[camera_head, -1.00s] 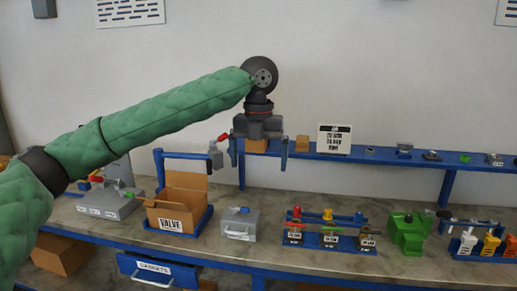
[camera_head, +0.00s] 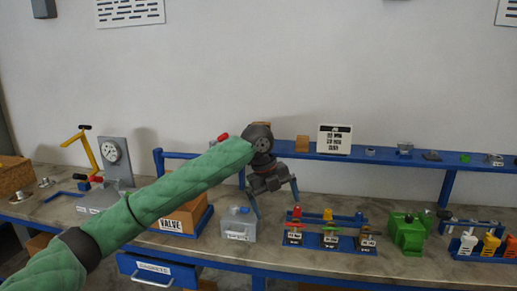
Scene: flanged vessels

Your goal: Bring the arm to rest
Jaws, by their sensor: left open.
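My left arm, in a green quilted sleeve, comes in from the lower left in the head view. My left gripper (camera_head: 275,200) hangs in front of the back shelf, tilted, with its two blue fingers spread apart. Nothing shows between the fingers. It is above the bench, to the upper right of a grey box with a handle (camera_head: 238,227). My right gripper is out of view.
The sleeve partly hides a cardboard VALVE box (camera_head: 178,221). A gauge stand (camera_head: 112,152) is at the left. A blue rack of valves (camera_head: 326,243), a green vise (camera_head: 407,234) and a blue shelf (camera_head: 385,157) are at the right. A GASKETS drawer (camera_head: 155,270) is below.

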